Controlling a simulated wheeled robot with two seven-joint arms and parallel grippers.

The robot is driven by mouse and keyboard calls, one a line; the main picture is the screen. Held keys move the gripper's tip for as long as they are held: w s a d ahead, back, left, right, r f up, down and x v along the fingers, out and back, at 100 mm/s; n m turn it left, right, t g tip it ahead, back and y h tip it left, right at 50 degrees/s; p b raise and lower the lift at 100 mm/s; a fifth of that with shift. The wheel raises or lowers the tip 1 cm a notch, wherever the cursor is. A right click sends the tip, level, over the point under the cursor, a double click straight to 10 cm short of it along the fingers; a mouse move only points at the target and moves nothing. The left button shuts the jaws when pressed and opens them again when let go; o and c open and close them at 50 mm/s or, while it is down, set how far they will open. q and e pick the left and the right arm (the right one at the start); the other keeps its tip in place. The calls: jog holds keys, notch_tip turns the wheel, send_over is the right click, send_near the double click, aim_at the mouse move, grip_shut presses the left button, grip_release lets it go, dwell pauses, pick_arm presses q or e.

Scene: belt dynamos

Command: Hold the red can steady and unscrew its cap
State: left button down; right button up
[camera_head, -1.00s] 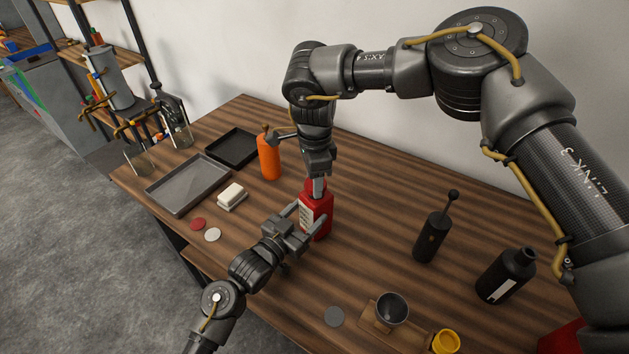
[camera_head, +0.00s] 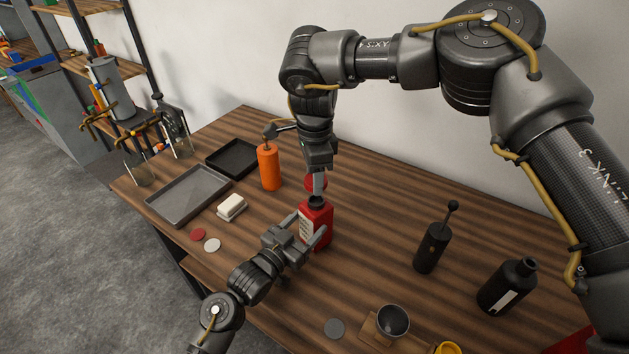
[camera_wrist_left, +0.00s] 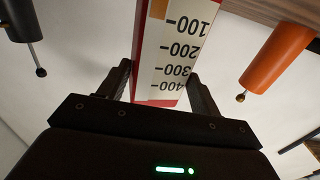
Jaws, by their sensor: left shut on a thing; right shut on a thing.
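The red can (camera_head: 322,227) stands upright on the wooden table, with a pale scale label on its side. Its dark mouth shows open at the top. My left gripper (camera_head: 307,236) is shut on the can's body from the front; the left wrist view shows its fingers on both sides of the can's labelled face (camera_wrist_left: 180,50). My right gripper (camera_head: 318,184) is above the can and shut on the red cap (camera_head: 311,182). The cap is apart from the can, a little above its mouth, and partly hidden by the fingers.
An orange bottle (camera_head: 269,168) stands behind left, near a grey tray (camera_head: 187,194), a black tray (camera_head: 233,154) and a white block (camera_head: 231,207). To the right stand a black grinder-like canister (camera_head: 431,250), a black bottle (camera_head: 508,287) and a dark cup (camera_head: 393,321).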

aim_at(315, 200)
pick_arm(q)
jog(key=shift+c, duration=1.2)
grip_release()
pick_arm(e)
notch_tip(315, 200, down, 3)
jog(key=b, duration=0.3)
jog(key=shift+f, duration=0.25)
pick_arm(q)
jog(key=v, duration=1.2)
